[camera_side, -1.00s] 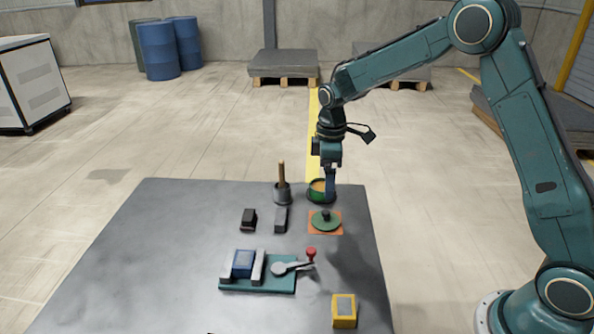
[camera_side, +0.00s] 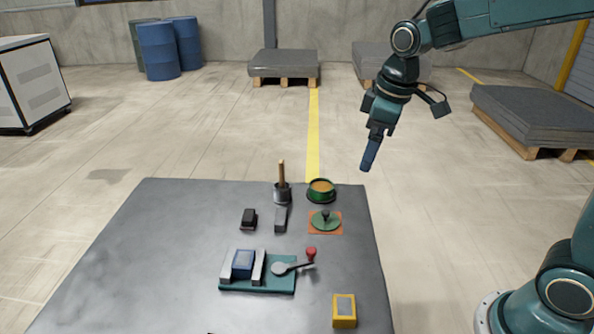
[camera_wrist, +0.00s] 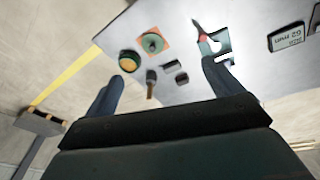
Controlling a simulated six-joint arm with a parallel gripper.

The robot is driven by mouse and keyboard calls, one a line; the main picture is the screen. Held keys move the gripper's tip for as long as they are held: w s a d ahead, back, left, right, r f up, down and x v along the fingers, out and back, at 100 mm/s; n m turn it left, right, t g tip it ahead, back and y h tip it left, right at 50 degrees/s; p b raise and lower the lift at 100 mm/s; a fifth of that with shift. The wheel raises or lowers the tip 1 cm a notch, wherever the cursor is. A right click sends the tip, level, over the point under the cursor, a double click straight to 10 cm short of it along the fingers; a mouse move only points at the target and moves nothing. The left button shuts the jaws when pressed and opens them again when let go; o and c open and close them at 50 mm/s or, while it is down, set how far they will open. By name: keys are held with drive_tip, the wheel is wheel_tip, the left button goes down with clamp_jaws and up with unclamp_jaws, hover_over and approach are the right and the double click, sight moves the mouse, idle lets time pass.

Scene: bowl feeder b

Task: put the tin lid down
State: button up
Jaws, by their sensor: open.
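The green tin lid (camera_side: 326,222) with a dark knob lies on an orange square mat (camera_side: 338,231) near the table's right edge. The lid also shows in the wrist view (camera_wrist: 152,43). The open green tin (camera_side: 321,191), with tan contents, stands just behind the mat. It shows in the wrist view too (camera_wrist: 129,61). My gripper (camera_side: 368,158) is raised beyond the back right corner of the table, apart from the lid. In the wrist view its two fingers are spread wide (camera_wrist: 165,82) with nothing between them.
The table's left part is clear.

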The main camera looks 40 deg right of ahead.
drive_tip(key=s+r+m+t, duration=0.1)
drive_tip(key=s+m, duration=0.1)
drive_tip(key=s, duration=0.7)
drive_tip(key=s+a+r+m+t, duration=0.1)
drive_tip(key=s+m+t, duration=0.1)
drive_tip(key=s, duration=0.8)
drive_tip(key=shift+r+m, duration=0.25)
drive_tip(key=shift+m, duration=0.25)
